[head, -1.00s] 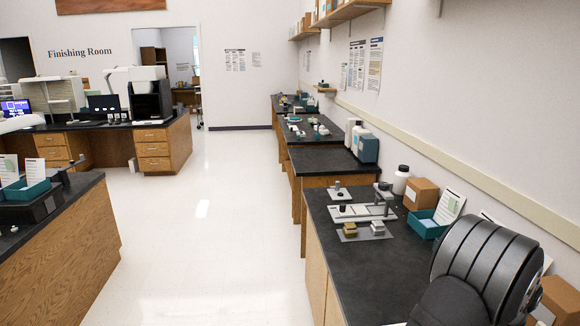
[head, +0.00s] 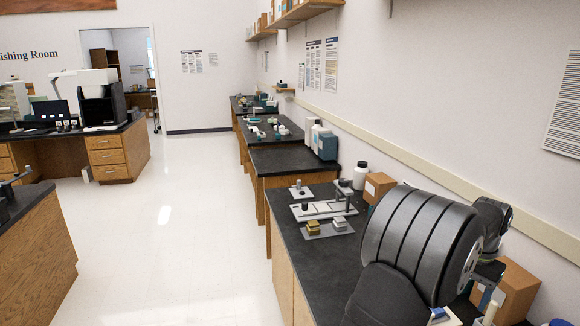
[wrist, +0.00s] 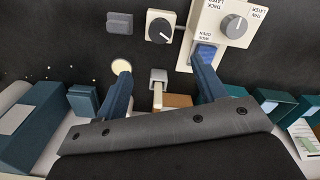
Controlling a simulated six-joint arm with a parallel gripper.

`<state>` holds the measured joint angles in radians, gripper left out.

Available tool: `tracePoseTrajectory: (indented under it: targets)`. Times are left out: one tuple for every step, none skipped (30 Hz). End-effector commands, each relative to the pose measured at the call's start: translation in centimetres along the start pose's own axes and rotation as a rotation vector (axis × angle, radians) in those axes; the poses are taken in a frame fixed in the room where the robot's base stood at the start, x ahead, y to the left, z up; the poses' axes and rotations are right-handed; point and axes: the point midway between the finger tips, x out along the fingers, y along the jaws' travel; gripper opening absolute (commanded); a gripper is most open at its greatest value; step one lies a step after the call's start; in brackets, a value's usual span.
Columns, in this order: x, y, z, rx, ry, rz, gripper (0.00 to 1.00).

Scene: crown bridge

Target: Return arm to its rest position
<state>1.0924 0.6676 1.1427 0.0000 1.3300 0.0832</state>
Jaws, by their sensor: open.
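My gripper (wrist: 163,68) shows in the wrist view with its two blue fingers spread wide. Nothing is clamped between them. A small grey block with a pale stem (wrist: 158,88) appears in the gap; I cannot tell its distance from the fingers. In the head view my large dark arm link fills the lower right, and a smaller dark joint of mine shows behind it. The fingers cannot be made out there.
The wrist view shows a knobbed white panel (wrist: 228,22) and teal bins (wrist: 272,98). The left floor (head: 190,240) is clear.

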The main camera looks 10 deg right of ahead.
Motion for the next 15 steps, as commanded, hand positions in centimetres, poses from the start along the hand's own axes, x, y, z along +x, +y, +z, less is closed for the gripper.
tracePoseTrajectory:
  targets:
    - [-1.1, 0.0, -0.1, 0.000, 0.004, 0.000, 0.64]
    - [-1.7, 0.0, -0.1, 0.000, 0.003, 0.000, 0.64]
    - [-2.4, 0.0, -0.1, 0.000, 0.003, 0.000, 0.64]
    - [-1.1, 0.0, 0.1, 0.000, -0.005, 0.000, 0.64]
    - [-0.3, 0.0, 0.1, 0.000, -0.006, 0.001, 0.64]
    - [0.5, 0.0, 0.1, 0.000, -0.006, 0.000, 0.64]
    - [1.1, 0.0, 0.1, 0.000, -0.005, 0.000, 0.64]
    - [1.7, 0.0, 0.1, 0.000, -0.005, 0.000, 0.64]
    - [2.5, 0.0, 0.0, 0.000, -0.005, 0.000, 0.64]
    - [3.1, 0.0, 0.1, 0.000, -0.005, 0.000, 0.64]
    - [3.7, 0.0, 0.1, 0.000, -0.006, 0.000, 0.64]
    - [4.5, 0.0, 0.0, 0.000, -0.004, 0.000, 0.64]
    - [5.1, 0.0, 0.1, 0.000, -0.005, 0.000, 0.64]
    - [5.8, 0.0, 0.0, 0.000, -0.004, 0.000, 0.64]
    - [6.6, 0.0, 0.1, 0.000, -0.006, 0.000, 0.64]
